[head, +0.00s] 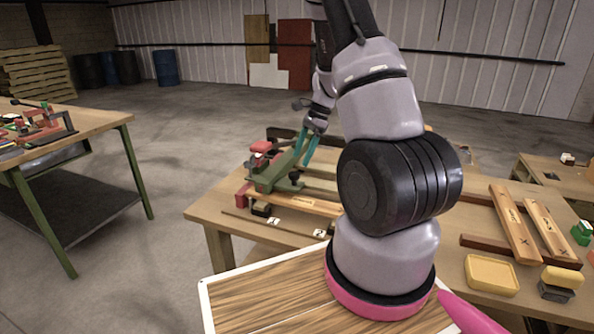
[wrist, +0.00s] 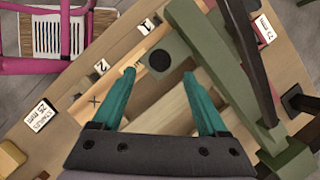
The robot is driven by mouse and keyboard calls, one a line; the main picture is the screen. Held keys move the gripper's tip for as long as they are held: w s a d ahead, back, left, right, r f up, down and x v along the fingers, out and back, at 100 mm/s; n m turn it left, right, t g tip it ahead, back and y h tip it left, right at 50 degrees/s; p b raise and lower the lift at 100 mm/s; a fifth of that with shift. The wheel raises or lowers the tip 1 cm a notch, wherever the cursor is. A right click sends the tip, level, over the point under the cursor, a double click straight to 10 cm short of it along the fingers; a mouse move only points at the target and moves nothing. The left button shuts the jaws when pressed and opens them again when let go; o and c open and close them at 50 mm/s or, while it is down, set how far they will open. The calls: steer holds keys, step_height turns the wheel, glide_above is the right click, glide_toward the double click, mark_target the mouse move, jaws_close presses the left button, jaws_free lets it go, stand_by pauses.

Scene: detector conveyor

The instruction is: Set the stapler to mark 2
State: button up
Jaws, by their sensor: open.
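The green stapler (head: 268,178), with red parts on top, stands on the middle table's left part. In the wrist view its olive-green body (wrist: 222,70) runs from top to lower right, with a round black part (wrist: 160,60) on it. Cards marked 1 (wrist: 144,27) and 2 (wrist: 101,66) lie along the table edge; the black part is nearer card 1. My gripper (head: 306,150) is over the stapler, its teal fingers open. In the wrist view the fingertips (wrist: 159,75) stand either side of the black part, with nothing visibly clamped. Contact cannot be told.
A card reading staples 25 mm (wrist: 40,116) lies farther along the edge. Wooden boards (head: 514,224), a yellow tray (head: 491,274) and a yellow-and-grey block (head: 560,282) occupy the table's right side. Another workbench (head: 95,121) stands at left, with floor between.

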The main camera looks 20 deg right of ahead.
mark_target(294, 173)
steer(key=x, duration=0.6)
jaws_close()
steer(key=shift+r, duration=0.1)
stand_by(1.2)
